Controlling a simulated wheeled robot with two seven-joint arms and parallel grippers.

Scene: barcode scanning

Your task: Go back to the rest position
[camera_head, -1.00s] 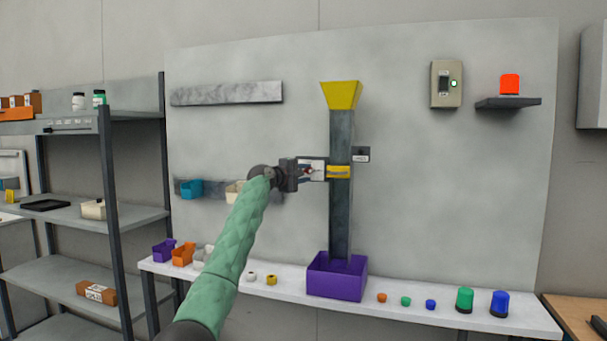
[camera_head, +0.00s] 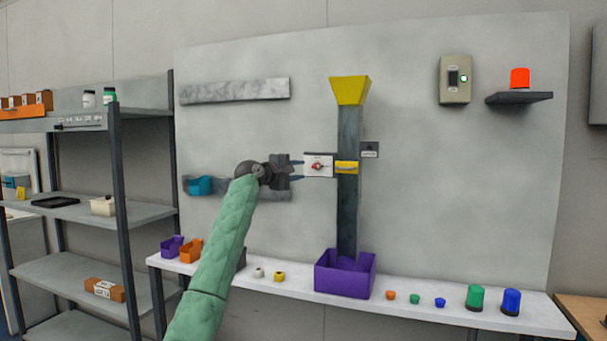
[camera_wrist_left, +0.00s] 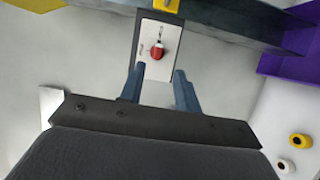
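My left gripper (camera_head: 299,171) is open and empty, just left of a white panel (camera_head: 319,166) with a red knob beside the dark column. In the left wrist view, its two fingers (camera_wrist_left: 160,82) stand apart, with the panel (camera_wrist_left: 158,60) and its red knob (camera_wrist_left: 157,53) beyond the tips. Nothing shows between the fingers. My green left arm rises from the bottom of the head view. My right gripper is not in view.
The column (camera_head: 348,210) has a yellow funnel (camera_head: 350,90) on top and a purple bin (camera_head: 345,274) below. A white bench (camera_head: 420,312) holds several small coloured parts. A shelf rack (camera_head: 60,270) stands left. The wall board right of the column is mostly clear.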

